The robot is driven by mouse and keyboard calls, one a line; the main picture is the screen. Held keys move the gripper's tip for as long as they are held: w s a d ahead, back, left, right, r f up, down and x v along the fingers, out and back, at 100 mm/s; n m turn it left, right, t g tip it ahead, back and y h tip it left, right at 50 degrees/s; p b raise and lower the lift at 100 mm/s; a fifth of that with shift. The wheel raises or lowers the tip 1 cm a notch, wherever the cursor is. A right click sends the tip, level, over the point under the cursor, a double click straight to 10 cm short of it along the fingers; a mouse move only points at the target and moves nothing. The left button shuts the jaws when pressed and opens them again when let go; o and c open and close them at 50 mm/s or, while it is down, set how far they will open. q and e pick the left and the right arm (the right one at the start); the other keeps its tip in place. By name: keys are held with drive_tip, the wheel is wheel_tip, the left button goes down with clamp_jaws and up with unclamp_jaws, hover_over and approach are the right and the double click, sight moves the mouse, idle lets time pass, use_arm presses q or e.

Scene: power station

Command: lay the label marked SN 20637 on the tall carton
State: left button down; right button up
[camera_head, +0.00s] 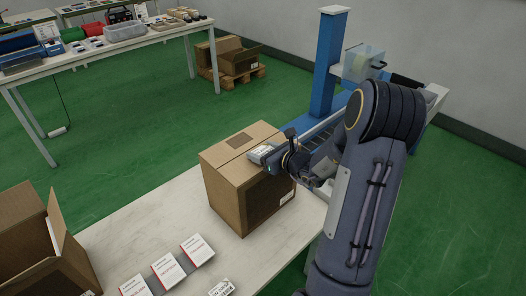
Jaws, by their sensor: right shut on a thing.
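The tall carton (225,192) stands closed and upright on the pale table. My right gripper (275,161) is at the right edge of its top and is shut on a small flat, pale grey-white piece (261,153). The piece is over the carton's top; I cannot tell whether it touches, nor read any marking on it. A white label with black print (221,288) lies at the front edge of the view. My left gripper is out of view.
An open carton (60,243) stands at the left end of the table (150,215). A blue machine with a roller conveyor (328,65) stands behind my right arm. The tabletop left of the tall carton is clear.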

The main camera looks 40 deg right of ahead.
drive_tip(key=o, duration=1)
wheel_tip(320, 180, up, 9)
drive_tip(key=p, duration=0.6)
drive_tip(key=shift+r, duration=0.1)
